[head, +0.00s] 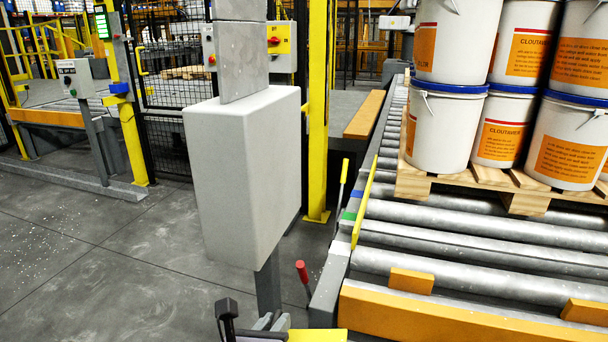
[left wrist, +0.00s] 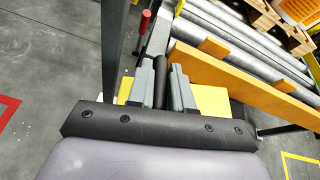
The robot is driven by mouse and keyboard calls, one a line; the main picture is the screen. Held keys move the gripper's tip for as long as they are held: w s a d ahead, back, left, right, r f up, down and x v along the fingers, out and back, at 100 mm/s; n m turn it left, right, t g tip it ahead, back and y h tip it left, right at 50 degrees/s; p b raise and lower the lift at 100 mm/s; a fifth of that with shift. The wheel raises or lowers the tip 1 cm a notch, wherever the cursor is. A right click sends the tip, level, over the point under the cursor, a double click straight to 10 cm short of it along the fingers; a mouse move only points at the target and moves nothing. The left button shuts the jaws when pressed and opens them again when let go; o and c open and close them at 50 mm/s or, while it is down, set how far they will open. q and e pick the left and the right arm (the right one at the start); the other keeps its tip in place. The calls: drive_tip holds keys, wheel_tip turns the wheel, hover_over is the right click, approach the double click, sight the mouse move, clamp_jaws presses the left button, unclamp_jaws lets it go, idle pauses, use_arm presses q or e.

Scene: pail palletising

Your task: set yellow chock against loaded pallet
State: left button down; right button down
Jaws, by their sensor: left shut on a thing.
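The yellow chock (head: 318,336) is at the bottom edge of the head view, mostly cut off. In the left wrist view the yellow chock (left wrist: 212,100) shows on both sides of the fingers. My left gripper (head: 270,324) is shut on its black handle, which stands between the grey fingers (left wrist: 162,85). The loaded pallet (head: 440,188) is wooden and carries stacked white pails (head: 445,130) with orange labels. It sits on the rollers at the upper right, well apart from the chock. My right gripper is not in view.
The roller conveyor (head: 460,240) has an orange front beam (head: 450,318) with small orange blocks. A red-handled lever (head: 302,272) stands beside its left rail. A grey box on a post (head: 245,170) stands left of it. Bare rollers lie between beam and pallet.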

use_arm(q)
drive_tip(key=s+a+r+n+y+p, duration=0.1)
drive_tip(key=s+a+r+y+p, duration=0.1)
drive_tip(key=a+r, duration=0.4)
drive_tip(key=s+a+r+n+y+p, duration=0.2)
drive_tip(key=s+a+r+p, duration=0.2)
drive_tip(key=a, duration=0.6)
drive_tip(key=shift+s+a+r+t, duration=0.15)
drive_tip(key=shift+s+r+t, duration=0.15)
drive_tip(key=shift+r, duration=0.6)
drive_tip(key=shift+f, duration=0.1)
drive_tip(key=shift+w, duration=0.1)
